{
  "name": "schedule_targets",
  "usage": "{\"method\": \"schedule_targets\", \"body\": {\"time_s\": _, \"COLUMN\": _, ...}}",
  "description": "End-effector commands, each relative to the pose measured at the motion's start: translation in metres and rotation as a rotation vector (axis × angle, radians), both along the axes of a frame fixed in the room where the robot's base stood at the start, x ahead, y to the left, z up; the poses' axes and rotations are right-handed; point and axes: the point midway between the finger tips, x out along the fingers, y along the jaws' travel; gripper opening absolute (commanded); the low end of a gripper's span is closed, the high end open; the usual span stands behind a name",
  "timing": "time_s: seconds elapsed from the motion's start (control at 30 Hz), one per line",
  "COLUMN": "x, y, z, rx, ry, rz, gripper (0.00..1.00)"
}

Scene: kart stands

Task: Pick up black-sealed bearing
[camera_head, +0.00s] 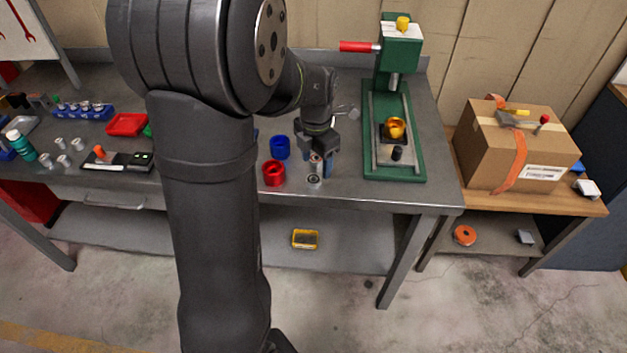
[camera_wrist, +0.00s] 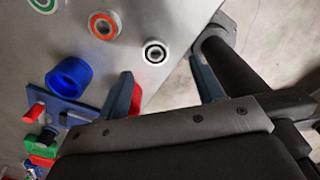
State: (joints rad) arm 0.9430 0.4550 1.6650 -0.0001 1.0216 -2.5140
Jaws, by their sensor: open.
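The black-sealed bearing (camera_wrist: 155,53) is a pale metal ring with a dark centre, lying flat on the grey bench near its front edge. In the head view the black-sealed bearing (camera_head: 314,181) lies just below my gripper (camera_head: 317,170). In the wrist view my gripper (camera_wrist: 162,67) is open and empty, with the bearing ahead of and roughly between its two fingers. An orange-sealed bearing (camera_wrist: 104,25) lies close by, and a green-sealed one (camera_wrist: 43,4) is partly cut off at the corner.
A blue cup (camera_head: 280,147) and a red cup (camera_head: 273,173) stand left of my gripper. A green press (camera_head: 415,170) stands on the right of the bench. My arm hides part of the bench middle. Several small parts and a red tray (camera_head: 126,124) lie at the left.

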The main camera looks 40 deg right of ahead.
Motion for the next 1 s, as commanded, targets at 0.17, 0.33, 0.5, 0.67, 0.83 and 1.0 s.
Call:
{"method": "schedule_targets", "body": {"time_s": 0.17, "x": 0.001, "y": 0.001, "z": -0.011, "rx": 0.001, "ry": 0.001, "rz": 0.0, "gripper": 0.61}}
{"method": "schedule_targets", "body": {"time_s": 0.33, "x": 0.007, "y": 0.003, "z": -0.036, "rx": 0.004, "ry": 0.003, "rz": 0.001, "gripper": 0.61}}
{"method": "schedule_targets", "body": {"time_s": 0.5, "x": 0.007, "y": 0.002, "z": -0.055, "rx": 0.001, "ry": 0.001, "rz": 0.0, "gripper": 0.61}}
{"method": "schedule_targets", "body": {"time_s": 0.67, "x": 0.007, "y": 0.002, "z": -0.058, "rx": 0.0, "ry": 0.0, "rz": 0.0, "gripper": 0.61}}
{"method": "schedule_targets", "body": {"time_s": 0.83, "x": 0.007, "y": 0.002, "z": -0.058, "rx": 0.0, "ry": 0.0, "rz": 0.0, "gripper": 0.52}}
{"method": "schedule_targets", "body": {"time_s": 1.0, "x": 0.007, "y": 0.002, "z": -0.058, "rx": 0.0, "ry": 0.0, "rz": 0.0, "gripper": 0.18}}
